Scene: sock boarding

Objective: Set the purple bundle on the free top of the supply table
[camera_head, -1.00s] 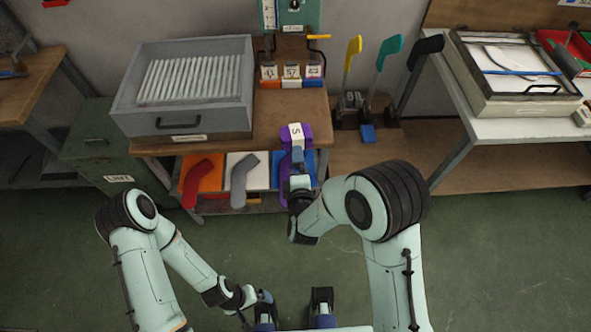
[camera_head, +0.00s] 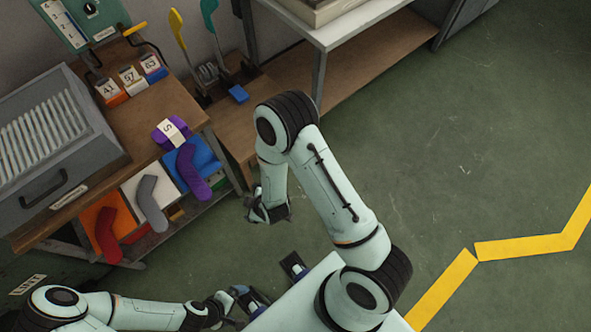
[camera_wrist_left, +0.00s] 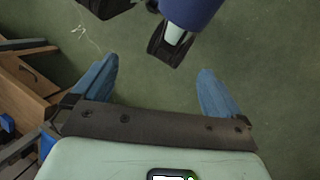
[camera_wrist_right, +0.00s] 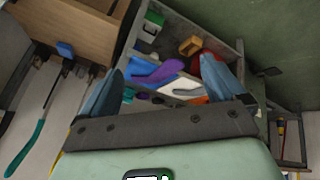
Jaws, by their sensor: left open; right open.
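The purple bundle (camera_head: 172,133), with a white band marked S, sits at the front right corner of the supply table's brown top (camera_head: 150,110). No gripper touches it. My right gripper (camera_head: 266,212) is open and empty, off to the right of the table above the floor; its open fingers show in the right wrist view (camera_wrist_right: 161,68). My left gripper (camera_head: 248,300) is low, away from the table; its spread, empty fingers show in the left wrist view (camera_wrist_left: 157,68).
A grey bin (camera_head: 55,150) of white rods covers the table's left part. Numbered blocks (camera_head: 130,82) stand behind the bundle. Below the top are red, grey (camera_head: 152,204) and purple socks (camera_head: 192,170) on coloured panels. Open green floor (camera_head: 450,170) lies right.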

